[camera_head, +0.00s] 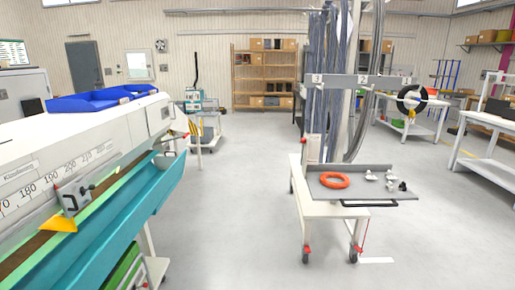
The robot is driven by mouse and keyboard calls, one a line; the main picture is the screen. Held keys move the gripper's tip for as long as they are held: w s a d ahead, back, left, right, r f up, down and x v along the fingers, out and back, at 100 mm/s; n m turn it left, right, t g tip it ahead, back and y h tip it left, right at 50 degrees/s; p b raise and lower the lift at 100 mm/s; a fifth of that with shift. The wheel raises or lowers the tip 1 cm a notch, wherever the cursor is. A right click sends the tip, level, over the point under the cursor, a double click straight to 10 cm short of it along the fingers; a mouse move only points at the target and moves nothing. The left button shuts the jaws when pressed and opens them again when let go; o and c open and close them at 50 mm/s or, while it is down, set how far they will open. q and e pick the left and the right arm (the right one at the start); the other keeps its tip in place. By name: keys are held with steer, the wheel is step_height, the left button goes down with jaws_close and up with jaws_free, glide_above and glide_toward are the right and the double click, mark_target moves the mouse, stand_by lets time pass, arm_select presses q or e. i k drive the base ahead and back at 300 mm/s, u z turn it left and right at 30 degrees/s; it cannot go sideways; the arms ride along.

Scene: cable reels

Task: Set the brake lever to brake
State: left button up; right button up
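I cannot pick out a brake lever for certain. The wheeled cart (345,210) right of centre has castors with small red parts, such as the front left one (306,250); they are too small to tell any setting. At the left, the long white machine (50,150) has a printed scale, and a grey block (73,197) with a dark knob sits above its teal trough (110,225). Neither of my grippers shows in the head view.
A shelf (264,78) stands at the back. The grey floor (235,215) between machine and cart is clear.

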mark_target(304, 140)
steer(key=z, duration=0.2)
steer(key=i, duration=0.6)
steer(key=z, duration=0.5)
steer(key=i, duration=1.55)
steer(key=u, duration=0.15)
